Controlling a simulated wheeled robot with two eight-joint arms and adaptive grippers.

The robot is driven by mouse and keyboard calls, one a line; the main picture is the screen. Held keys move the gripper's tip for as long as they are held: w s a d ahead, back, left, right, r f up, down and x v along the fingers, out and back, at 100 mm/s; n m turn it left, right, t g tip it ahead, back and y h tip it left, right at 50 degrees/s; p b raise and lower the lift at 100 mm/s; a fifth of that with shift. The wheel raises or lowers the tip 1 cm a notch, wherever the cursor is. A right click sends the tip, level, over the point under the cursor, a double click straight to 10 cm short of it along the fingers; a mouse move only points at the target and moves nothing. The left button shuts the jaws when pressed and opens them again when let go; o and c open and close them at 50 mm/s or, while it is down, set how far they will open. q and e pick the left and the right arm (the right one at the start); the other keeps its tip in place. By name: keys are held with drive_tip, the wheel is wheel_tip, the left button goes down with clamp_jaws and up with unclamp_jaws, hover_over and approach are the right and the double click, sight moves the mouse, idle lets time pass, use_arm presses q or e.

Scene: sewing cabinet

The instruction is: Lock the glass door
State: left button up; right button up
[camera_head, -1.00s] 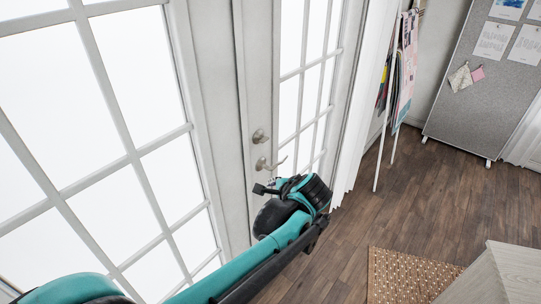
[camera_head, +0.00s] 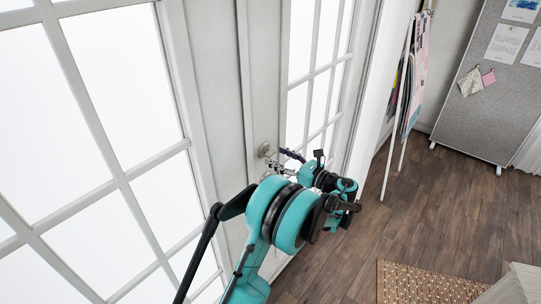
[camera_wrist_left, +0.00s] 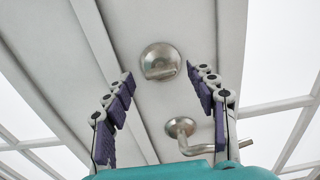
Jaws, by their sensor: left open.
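The white glass door (camera_head: 260,88) stands on the left in the head view and looks closed. Its round metal lock knob (camera_head: 264,150) shows just beyond my left gripper (camera_head: 281,160). In the left wrist view the lock knob (camera_wrist_left: 160,60) sits between and ahead of the open purple-padded fingers of my left gripper (camera_wrist_left: 160,76), which look empty. A metal lever handle (camera_wrist_left: 188,135) is below the knob, between the fingers and near the right one. My arm hides the lever in the head view. I cannot tell whether a finger touches the knob.
A second glazed panel (camera_head: 185,110) adjoins the door on the left. A woven rug (camera_head: 425,285) lies on the wooden floor (camera_head: 410,220). The floor between is clear.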

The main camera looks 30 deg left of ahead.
sight(273, 154)
use_arm(q)
drive_tip(key=shift+w+a+b, duration=0.15)
drive_tip(key=shift+a, duration=0.8)
drive_tip(key=shift+w+a+b, duration=0.15)
drive_tip(key=shift+a, duration=0.75)
drive_tip(key=c, duration=1.2)
